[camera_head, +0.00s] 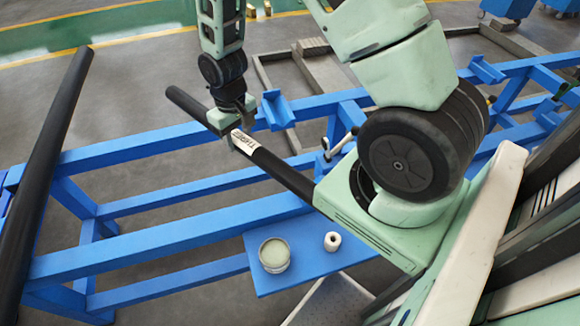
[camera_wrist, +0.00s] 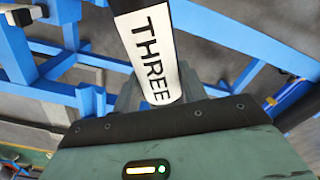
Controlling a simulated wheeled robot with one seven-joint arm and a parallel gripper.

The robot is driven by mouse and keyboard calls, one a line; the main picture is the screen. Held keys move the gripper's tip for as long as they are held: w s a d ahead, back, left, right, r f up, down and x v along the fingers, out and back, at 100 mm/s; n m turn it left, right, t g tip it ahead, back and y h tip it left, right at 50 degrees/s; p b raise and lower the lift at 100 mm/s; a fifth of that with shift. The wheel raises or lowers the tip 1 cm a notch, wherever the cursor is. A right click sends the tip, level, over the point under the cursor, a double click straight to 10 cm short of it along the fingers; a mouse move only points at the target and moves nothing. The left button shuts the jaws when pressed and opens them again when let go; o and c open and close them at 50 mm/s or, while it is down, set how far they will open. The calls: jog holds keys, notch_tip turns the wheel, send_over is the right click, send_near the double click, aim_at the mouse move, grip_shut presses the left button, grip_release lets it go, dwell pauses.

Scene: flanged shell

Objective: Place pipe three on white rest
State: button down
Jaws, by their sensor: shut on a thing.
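Pipe three (camera_head: 280,168) is a long black pipe with a white label. The label reads THREE in the wrist view (camera_wrist: 153,50). My gripper (camera_head: 230,118) is shut on the pipe beside the label. The pipe slants from upper left to lower right above the blue frame, its lower right end hidden behind my body. In the wrist view the pipe runs up from between the fingers of my gripper (camera_wrist: 158,95). I cannot make out a white rest in either view.
Another black pipe (camera_head: 45,165) lies across the left end of the blue frame (camera_head: 170,238). Blue cradles (camera_head: 277,108) and (camera_head: 486,70) sit on the far rail. A blue shelf (camera_head: 300,262) holds a round tin (camera_head: 274,255) and a white roll (camera_head: 332,241).

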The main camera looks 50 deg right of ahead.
jog(key=shift+m, duration=0.3)
jog(key=f+b, duration=0.1)
jog(key=d+f+b, duration=0.2)
jog(key=b, duration=0.1)
jog(key=shift+w+f, duration=0.35)
jog(key=shift+f, duration=0.05)
jog(key=s+d+f+m+b, duration=0.2)
jog(key=d+f+m+b, duration=0.15)
jog(key=d+b, duration=0.55)
jog(key=s+d+f+m+b, duration=0.2)
jog(key=d+f+b, duration=0.4)
jog(key=d, duration=0.4)
notch_tip(320, 180, down, 9)
jog(key=b, duration=0.2)
jog(key=shift+s+d, duration=0.15)
jog(key=shift+s, duration=0.05)
jog(key=shift+b, duration=0.3)
jog(key=c, duration=0.8)
grip_release()
